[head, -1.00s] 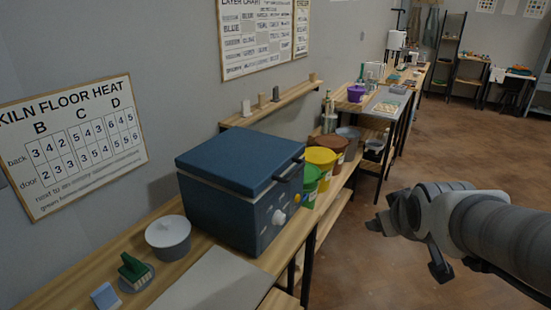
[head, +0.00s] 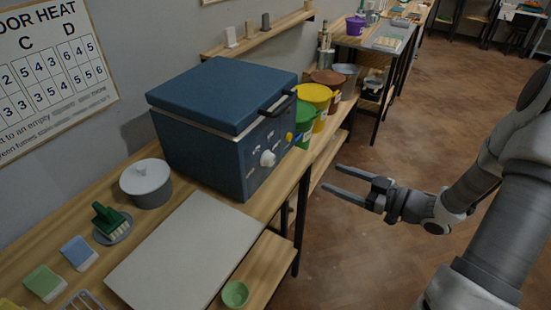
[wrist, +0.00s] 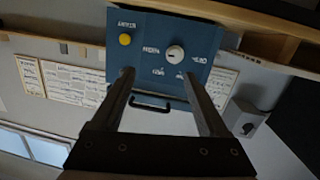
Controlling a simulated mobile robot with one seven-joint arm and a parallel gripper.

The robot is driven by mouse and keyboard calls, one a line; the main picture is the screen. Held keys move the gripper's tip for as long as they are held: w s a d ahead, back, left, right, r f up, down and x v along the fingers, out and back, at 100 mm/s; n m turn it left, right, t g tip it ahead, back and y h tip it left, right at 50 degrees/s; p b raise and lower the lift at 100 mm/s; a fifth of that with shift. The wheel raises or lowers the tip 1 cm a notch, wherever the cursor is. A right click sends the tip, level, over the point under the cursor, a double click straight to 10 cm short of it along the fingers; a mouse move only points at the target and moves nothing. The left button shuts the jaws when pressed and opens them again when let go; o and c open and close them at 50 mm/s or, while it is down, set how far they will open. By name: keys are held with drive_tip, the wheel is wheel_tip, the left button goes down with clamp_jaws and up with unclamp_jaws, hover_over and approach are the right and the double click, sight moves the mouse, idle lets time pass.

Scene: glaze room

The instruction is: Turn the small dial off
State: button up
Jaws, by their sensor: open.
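The blue kiln box (head: 205,151) stands on the wooden bench, with two knobs on its front panel. One is a white dial (head: 267,158) with labels around it; the other is a smaller yellow knob (head: 289,136). The wrist view, turned over, shows the white dial (wrist: 174,54) and the yellow knob (wrist: 125,39) beyond my fingertips. Their pointer settings are too small to read. My gripper (head: 330,178) is open and empty, right of the panel and apart from it, with its fingers pointing at it.
A black handle (head: 278,103) juts from the kiln's lid edge above the knobs. Green, yellow and brown buckets (head: 314,96) stand close behind the kiln. A grey board (head: 185,255) and a lidded pot (head: 147,184) lie in front. The floor right of the bench is clear.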

drive_tip(key=s+y, duration=0.2)
approach(273, 161)
drive_tip(key=shift+g, duration=0.4)
drive_tip(key=x, duration=0.9)
drive_tip(key=shift+w+r+b, duration=0.15)
drive_tip(key=shift+w+b, duration=0.2)
drive_tip(key=c, duration=1.2)
